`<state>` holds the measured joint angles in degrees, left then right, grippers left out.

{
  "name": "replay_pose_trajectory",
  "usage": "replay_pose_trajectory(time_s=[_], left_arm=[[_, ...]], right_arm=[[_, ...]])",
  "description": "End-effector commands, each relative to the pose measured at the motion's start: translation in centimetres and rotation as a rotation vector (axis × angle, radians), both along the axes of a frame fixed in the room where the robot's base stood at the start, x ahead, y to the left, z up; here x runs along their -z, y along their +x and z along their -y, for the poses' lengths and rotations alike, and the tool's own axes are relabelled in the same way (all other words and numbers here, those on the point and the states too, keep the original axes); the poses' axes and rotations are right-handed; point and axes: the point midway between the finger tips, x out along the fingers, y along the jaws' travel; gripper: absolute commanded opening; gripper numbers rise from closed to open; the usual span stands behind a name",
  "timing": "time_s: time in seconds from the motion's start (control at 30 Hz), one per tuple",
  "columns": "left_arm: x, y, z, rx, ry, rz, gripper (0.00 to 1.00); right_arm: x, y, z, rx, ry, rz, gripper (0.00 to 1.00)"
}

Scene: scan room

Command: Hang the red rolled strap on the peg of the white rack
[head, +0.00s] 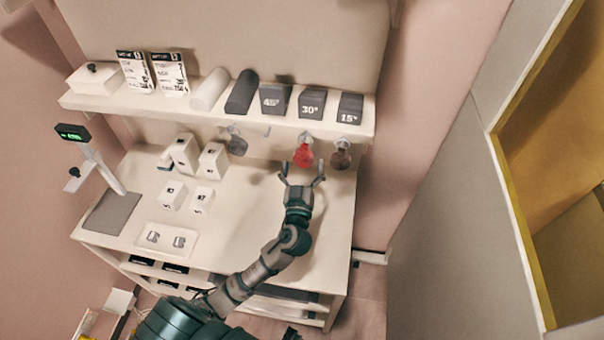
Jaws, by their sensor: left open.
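The red rolled strap (303,156) hangs under the front edge of the white rack (220,117), at what looks like a peg below the 30° block. The peg is mostly hidden by the strap. My left gripper (302,174) is just below and in front of the strap, its two fingers spread and pointing toward the rack. The fingers look clear of the strap, though I cannot tell the exact gap. A grey rolled strap (237,144) hangs to the left and a brown one (341,158) to the right. My right gripper is not in view.
The rack's top carries a white box (95,78), cards, rolls and dark angle blocks (312,103). White boxes (184,153), a flat tray (167,239) and a stand with a green display (72,132) occupy the counter's left. The counter (245,215) is clear around its middle.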

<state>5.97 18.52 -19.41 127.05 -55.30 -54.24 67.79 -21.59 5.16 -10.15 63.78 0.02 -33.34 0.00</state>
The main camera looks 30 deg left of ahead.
Motion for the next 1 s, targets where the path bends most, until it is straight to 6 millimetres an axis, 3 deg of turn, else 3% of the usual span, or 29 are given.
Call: replay_pose_trajectory(time_s=[0.53, 0.7, 1.0], left_arm=[[2.1, -9.3, 3.8, 0.0, -0.002, -0.006, 0.92], [2.2, -10.5, 4.2, 0.001, -0.002, -0.002, 0.92], [2.4, -10.6, 4.5, 0.009, 0.001, -0.004, 0.92]], right_arm=[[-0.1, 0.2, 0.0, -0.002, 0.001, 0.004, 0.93], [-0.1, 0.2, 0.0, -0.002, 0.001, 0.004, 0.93], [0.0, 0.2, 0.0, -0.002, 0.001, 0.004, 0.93]])
